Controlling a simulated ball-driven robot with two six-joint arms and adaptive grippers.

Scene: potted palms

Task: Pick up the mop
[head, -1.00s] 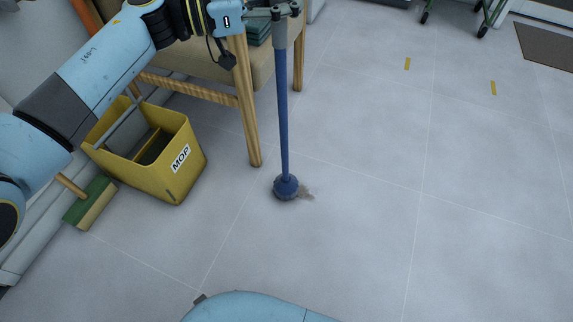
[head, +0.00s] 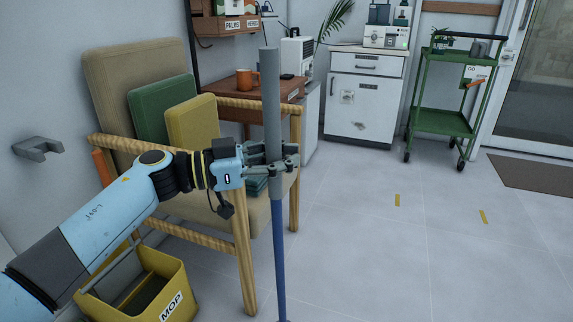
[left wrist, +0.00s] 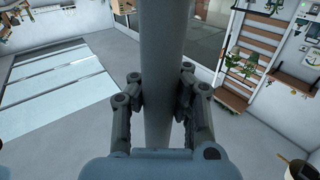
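The mop (head: 272,100) stands nearly upright, with a grey upper handle and a blue lower shaft. Its foot runs down to the bottom edge of the head view, where its head is almost wholly cut off. My left gripper (head: 279,166) is around the grey handle, below its top end. In the left wrist view the grey handle (left wrist: 163,45) passes between the two fingers, which press against it from both sides. My right gripper is not in view.
A wooden armchair (head: 245,262) with cushions stands close behind my left arm. A yellow bucket (head: 180,290) labelled MOP is at lower left. A green cart (head: 443,122) and white cabinet (head: 365,95) stand at the back. The floor (head: 370,255) to the right is clear.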

